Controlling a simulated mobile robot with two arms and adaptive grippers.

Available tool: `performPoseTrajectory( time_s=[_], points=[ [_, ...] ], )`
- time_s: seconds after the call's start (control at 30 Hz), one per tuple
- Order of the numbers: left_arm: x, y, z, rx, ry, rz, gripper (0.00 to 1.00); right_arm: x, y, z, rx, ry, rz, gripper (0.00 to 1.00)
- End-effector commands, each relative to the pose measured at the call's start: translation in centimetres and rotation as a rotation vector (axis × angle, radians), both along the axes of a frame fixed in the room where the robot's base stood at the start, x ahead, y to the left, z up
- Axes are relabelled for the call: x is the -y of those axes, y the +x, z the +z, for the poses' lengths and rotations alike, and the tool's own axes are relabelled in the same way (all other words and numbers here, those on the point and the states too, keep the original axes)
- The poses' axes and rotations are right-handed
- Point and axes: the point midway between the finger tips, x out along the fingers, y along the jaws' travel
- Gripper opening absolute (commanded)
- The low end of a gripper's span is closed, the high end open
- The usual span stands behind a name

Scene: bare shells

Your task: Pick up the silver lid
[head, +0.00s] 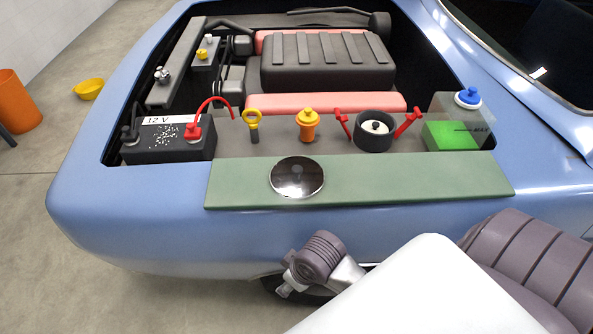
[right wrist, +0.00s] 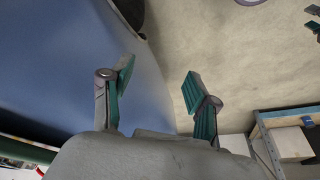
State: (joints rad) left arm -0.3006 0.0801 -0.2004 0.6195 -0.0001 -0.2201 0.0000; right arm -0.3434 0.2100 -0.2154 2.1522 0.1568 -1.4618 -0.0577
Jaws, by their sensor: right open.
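The silver lid (head: 297,177), a round, shiny, dark-reflecting disc, lies flat on the green mat (head: 400,185) along the car's front edge. My right arm comes in from the lower right in the head view, its wrist in front of the car body and below the mat. My right gripper (right wrist: 158,80) shows in the right wrist view with its two fingers apart and nothing between them. The blue car side and the floor lie beyond it. The lid is not visible in that view.
Behind the mat are a black battery (head: 168,142), a yellow dipstick (head: 253,122), an orange cap (head: 307,125), a black round filler (head: 374,130) with red clamps, and a green box (head: 450,135). An orange bucket (head: 18,103) and yellow bowl (head: 89,88) stand on the floor.

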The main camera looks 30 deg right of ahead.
Motion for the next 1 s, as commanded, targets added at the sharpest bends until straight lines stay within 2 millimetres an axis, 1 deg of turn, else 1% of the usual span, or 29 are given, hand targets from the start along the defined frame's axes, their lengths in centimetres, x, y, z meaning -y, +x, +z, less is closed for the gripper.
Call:
performPoseTrajectory(
  time_s=[0.03, 0.1, 0.27, 0.37, 0.43, 0.57, 0.6, 0.67, 0.73, 0.8, 0.9, 1.0],
  points=[
    [0.0, 0.0, 0.6, 0.000, 0.000, 0.000, 0.52, -0.4, 1.4, 2.5, 0.019, 0.000, 0.061, 0.60],
    [0.0, 0.0, 0.7, 0.000, 0.000, 0.000, 0.52, -1.1, 2.5, 4.1, 0.021, 0.002, 0.135, 0.60],
    [0.0, 0.0, 0.9, 0.000, 0.000, 0.000, 0.52, -1.7, 5.1, 6.8, 0.013, -0.020, 0.306, 0.60],
    [0.0, 0.0, 1.0, 0.000, 0.000, 0.000, 0.52, -1.3, 7.2, 8.3, -0.003, -0.051, 0.414, 0.60],
    [0.0, 0.0, 1.1, 0.000, 0.000, 0.000, 0.52, -0.6, 9.0, 9.4, -0.024, -0.081, 0.488, 0.60],
    [0.0, 0.0, 1.1, 0.000, 0.000, 0.000, 0.52, 2.2, 12.6, 12.1, -0.078, -0.148, 0.597, 0.60],
    [0.0, 0.0, 1.1, 0.000, 0.000, 0.000, 0.52, 3.3, 13.7, 13.1, -0.098, -0.168, 0.620, 0.60],
    [0.0, 0.0, 1.1, 0.000, 0.000, 0.000, 0.52, 5.2, 15.2, 14.9, -0.128, -0.193, 0.643, 0.60],
    [0.0, 0.0, 1.1, 0.001, 0.000, 0.000, 0.52, 7.5, 16.7, 17.1, -0.160, -0.212, 0.657, 0.60],
    [0.0, 0.1, 1.1, 0.001, 0.000, 0.000, 0.52, 9.6, 17.9, 19.4, -0.187, -0.223, 0.662, 0.60],
    [0.0, 0.1, 1.1, 0.001, 0.000, 0.000, 0.52, 12.0, 18.9, 22.2, -0.212, -0.225, 0.659, 0.60],
    [0.0, 0.1, 1.1, 0.001, 0.000, 0.000, 0.52, 13.4, 19.3, 24.0, -0.227, -0.219, 0.656, 0.60]
  ],
)
